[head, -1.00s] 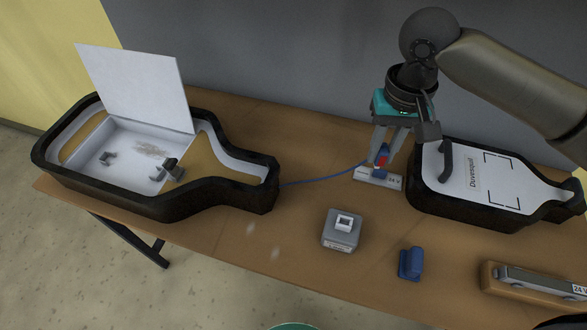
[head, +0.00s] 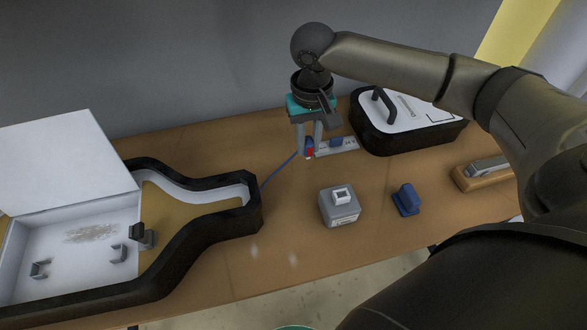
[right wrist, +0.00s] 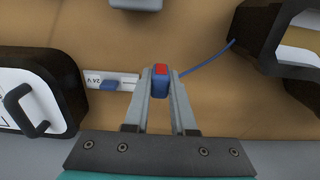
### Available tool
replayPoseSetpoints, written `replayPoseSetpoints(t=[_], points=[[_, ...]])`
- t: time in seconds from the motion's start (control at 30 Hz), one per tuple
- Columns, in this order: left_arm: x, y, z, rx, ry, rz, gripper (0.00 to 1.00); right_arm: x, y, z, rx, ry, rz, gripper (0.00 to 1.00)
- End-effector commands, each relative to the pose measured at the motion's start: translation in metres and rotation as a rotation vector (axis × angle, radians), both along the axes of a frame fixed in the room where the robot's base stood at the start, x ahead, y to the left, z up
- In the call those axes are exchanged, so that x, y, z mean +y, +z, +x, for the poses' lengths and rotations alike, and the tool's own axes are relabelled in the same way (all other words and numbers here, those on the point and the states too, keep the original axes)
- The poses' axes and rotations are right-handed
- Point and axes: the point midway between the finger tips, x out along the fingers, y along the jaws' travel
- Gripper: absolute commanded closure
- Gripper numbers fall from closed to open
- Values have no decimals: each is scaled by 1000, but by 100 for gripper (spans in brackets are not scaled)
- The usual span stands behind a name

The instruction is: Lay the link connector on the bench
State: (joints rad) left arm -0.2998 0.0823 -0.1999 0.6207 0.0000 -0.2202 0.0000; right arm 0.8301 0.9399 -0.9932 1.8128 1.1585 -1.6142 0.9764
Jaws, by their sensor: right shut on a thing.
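The link connector, a small blue block with a red end (head: 309,152) on a blue cable, is between the fingers of my right gripper (head: 309,147). The right wrist view shows the connector (right wrist: 160,79) pinched between both fingertips (right wrist: 160,86). It is over the wooden bench (head: 215,140), beside the white 24 V strip (head: 349,143) and apart from it. I cannot tell exactly how high it is above the bench. A blue socket piece (right wrist: 108,85) sits on the strip. My left gripper is out of view.
The open black-rimmed lightbox (head: 255,216) is at left, with the cable (head: 279,170) running from it. A closed lightbox (head: 415,142) stands behind right. A grey block (head: 341,208), blue piece (head: 407,199) and wooden holder (head: 486,178) are in front. Bare bench lies between them.

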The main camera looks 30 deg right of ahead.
Motion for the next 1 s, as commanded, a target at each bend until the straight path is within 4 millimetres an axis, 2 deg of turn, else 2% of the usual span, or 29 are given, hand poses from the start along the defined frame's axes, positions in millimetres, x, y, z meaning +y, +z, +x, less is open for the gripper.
replayPoseSetpoints(t=[0.03, 0.27, 0.5, 0.87, 0.9, 1.0], points=[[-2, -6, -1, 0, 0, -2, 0, 0, -13, -1, 3, 1, 0, 100], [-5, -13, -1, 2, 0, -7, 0, 1, -37, 0, 2, 2, 0, 100], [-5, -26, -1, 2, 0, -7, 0, 0, -74, -1, 2, 1, -1, 100], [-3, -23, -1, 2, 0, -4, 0, 1, -76, 0, 1, 2, 0, 100], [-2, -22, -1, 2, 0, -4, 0, 1, -77, 0, 0, 2, 1, 75], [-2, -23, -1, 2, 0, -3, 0, 1, -77, 0, 0, 2, 1, 64]])
